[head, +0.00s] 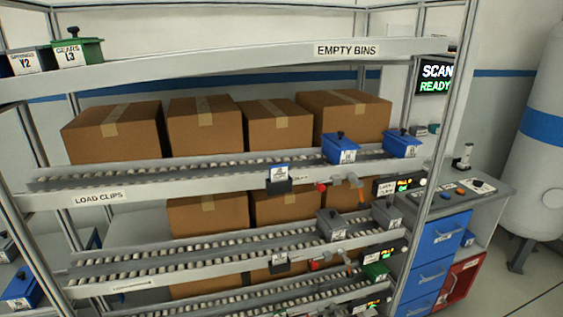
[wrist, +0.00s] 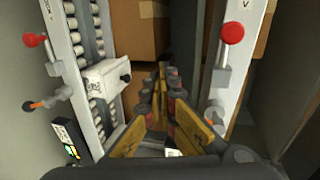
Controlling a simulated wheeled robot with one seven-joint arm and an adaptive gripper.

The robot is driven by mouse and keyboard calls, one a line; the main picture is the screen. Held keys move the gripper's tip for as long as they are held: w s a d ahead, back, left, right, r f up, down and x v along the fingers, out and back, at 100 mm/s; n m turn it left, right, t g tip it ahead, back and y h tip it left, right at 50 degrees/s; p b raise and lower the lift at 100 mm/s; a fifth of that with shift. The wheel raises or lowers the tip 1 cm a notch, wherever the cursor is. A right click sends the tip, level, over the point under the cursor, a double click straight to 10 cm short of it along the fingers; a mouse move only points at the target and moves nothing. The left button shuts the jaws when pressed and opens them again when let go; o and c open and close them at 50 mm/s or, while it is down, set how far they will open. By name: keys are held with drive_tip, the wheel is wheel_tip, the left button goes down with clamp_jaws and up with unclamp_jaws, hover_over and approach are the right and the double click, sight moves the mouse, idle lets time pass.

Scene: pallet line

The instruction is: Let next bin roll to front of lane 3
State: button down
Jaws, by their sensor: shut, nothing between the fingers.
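A flow rack fills the head view, with several roller lanes. The upper lane (head: 120,180) has two blue bins (head: 341,148) at its right end. The lane below (head: 120,264) has grey bins (head: 331,224) at its right end. A green bin (head: 376,271) sits on the bottom lane. Which lane is number 3 I cannot read. Red-knobbed levers (head: 321,187) stand on the lane fronts. In the wrist view my gripper (wrist: 163,77) is shut and empty, between a roller lane with a white-grey bin (wrist: 107,78) and a rail with a red-knobbed lever (wrist: 231,34).
Cardboard boxes (head: 344,117) stand behind the lanes. The top shelf, marked EMPTY BINS (head: 230,60), holds a green bin labelled GEARS L3 (head: 85,50). At right are a bench with blue drawers (head: 437,260), a screen reading SCAN READY (head: 435,79) and a white tank (head: 540,150).

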drive_tip(key=shift+w+d+b, duration=0.8)
drive_tip(key=shift+d+b, duration=0.2)
drive_tip(key=shift+d, duration=1.5)
drive_tip(key=a+p+v, duration=0.1)
drive_tip(key=p+v, duration=0.2)
drive_tip(key=v, duration=0.5)
drive_tip(key=shift+s+p, duration=0.2)
drive_tip(key=shift+p, duration=0.1)
drive_tip(key=shift+a, duration=0.1)
